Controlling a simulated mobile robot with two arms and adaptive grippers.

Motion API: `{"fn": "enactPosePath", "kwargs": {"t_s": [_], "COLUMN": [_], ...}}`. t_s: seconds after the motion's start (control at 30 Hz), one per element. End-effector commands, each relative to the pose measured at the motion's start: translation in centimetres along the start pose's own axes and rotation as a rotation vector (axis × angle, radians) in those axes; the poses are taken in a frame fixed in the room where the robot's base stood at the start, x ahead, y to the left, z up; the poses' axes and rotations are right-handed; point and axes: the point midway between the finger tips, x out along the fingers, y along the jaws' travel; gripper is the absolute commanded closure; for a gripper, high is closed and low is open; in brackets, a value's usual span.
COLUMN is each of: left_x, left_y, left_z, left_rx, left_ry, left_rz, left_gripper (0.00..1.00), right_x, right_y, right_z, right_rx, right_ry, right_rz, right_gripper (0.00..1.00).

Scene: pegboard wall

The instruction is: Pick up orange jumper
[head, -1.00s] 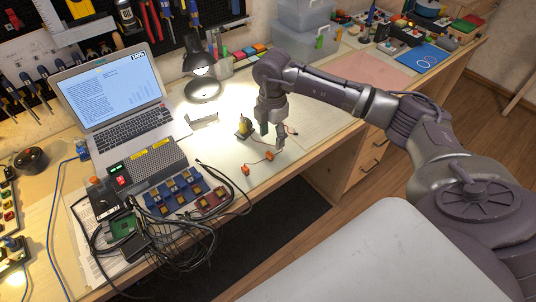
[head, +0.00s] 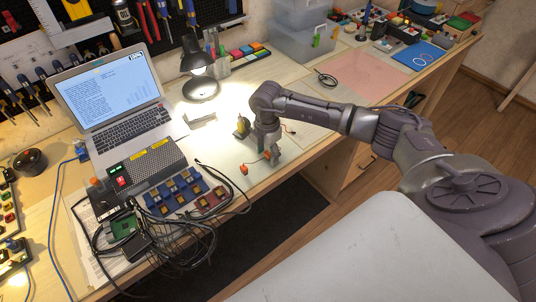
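The orange jumper is a thin lead with an orange end (head: 244,169) lying on the pale mat under the lamp light. Its other orange end shows at my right gripper (head: 270,158). The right gripper points down at the mat, close around or beside that far end. The fingers are small and partly hidden by the wrist, so I cannot tell if they touch or grip the jumper. My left gripper is not in view.
A yellow-and-dark component (head: 242,126) stands just left of my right wrist. A desk lamp (head: 202,88), a laptop (head: 118,105), a blue block board (head: 178,192) and tangled black cables (head: 190,245) are to the left. The pink mat (head: 366,77) is clear.

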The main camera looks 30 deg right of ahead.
Motion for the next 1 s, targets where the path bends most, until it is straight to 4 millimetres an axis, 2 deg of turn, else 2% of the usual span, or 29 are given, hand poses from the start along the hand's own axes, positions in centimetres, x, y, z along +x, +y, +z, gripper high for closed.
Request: {"fn": "enactPosePath", "kwargs": {"t_s": [0.03, 0.23, 0.27, 0.67, 0.83, 0.93, 1.0], "left_x": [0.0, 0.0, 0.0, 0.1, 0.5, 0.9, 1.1], "left_y": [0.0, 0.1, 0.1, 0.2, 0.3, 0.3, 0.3], "left_z": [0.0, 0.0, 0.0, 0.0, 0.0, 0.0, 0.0], "left_rx": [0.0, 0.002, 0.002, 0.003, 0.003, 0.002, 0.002], "left_ry": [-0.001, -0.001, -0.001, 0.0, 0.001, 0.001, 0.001], "left_rz": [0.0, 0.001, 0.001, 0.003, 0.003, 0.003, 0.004], "left_gripper": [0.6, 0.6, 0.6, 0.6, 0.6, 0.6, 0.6], "right_x": [0.0, -0.1, -0.1, -0.5, -2.2, -4.1, -4.9], "right_y": [0.0, 0.0, 0.0, 0.1, 0.1, 0.1, -1.0], "right_z": [0.0, 0.0, 0.0, 0.0, 0.1, 0.1, 1.4], "right_rx": [0.0, 0.0, 0.0, 0.001, 0.0, -0.001, 0.004], "right_ry": [0.0, 0.0, 0.0, 0.0, -0.001, -0.001, -0.004], "right_rz": [0.0, 0.001, 0.001, 0.003, 0.005, 0.007, 0.002], "right_gripper": [0.55, 0.89, 0.9, 0.9, 0.9, 0.9, 0.9]}}
